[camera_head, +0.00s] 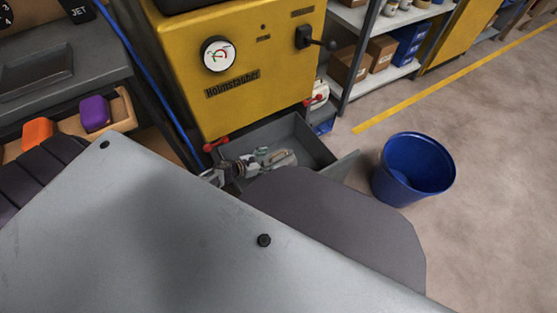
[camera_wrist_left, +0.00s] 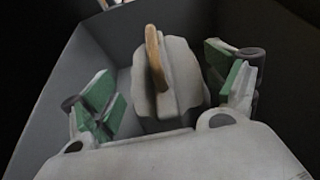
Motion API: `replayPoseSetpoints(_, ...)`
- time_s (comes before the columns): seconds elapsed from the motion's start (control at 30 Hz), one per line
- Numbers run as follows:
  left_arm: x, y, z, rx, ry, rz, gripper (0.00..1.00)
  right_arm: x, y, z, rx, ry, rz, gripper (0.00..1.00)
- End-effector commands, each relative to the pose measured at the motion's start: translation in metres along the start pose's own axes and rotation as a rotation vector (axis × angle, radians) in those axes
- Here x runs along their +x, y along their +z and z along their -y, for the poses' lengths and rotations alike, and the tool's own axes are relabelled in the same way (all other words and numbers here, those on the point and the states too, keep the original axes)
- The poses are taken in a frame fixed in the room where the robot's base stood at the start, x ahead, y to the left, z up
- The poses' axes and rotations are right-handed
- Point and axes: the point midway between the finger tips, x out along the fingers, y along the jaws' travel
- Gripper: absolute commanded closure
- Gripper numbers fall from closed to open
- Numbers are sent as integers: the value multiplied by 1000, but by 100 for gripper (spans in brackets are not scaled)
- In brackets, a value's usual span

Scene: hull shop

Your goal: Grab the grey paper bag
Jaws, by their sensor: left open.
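The grey paper bag (camera_wrist_left: 184,75) shows in the left wrist view as a pale grey, rounded bundle with a brown strip standing up along its middle. It lies inside an open grey drawer (camera_head: 318,146) at the foot of a yellow machine. My left gripper (camera_wrist_left: 170,88) is open, with a green-padded finger on each side of the bag and a gap on both sides. In the head view my left gripper (camera_head: 262,160) is down inside the drawer, and the bag is hard to tell apart there. My right gripper is not in view.
The yellow machine (camera_head: 250,100) rises behind the drawer. A blue bin (camera_head: 413,170) stands on the floor to the right, with open floor around it. A shelf (camera_head: 375,75) with boxes is at the back. A wooden tray (camera_head: 122,108) holds purple and orange things at the left.

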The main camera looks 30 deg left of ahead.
Motion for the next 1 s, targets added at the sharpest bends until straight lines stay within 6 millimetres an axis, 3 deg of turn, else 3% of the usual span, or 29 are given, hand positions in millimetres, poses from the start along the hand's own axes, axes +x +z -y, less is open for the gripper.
replayPoseSetpoints(0.23, 18, 0, 0, 1, 1, -1, 12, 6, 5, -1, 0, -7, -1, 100)
replayPoseSetpoints(0.77, 23, 0, 0, 1, 0, 0, 12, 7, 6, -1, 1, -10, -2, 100)
replayPoseSetpoints(1.0, 42, 1, 0, 0, -1, 1, 12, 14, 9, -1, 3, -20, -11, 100)
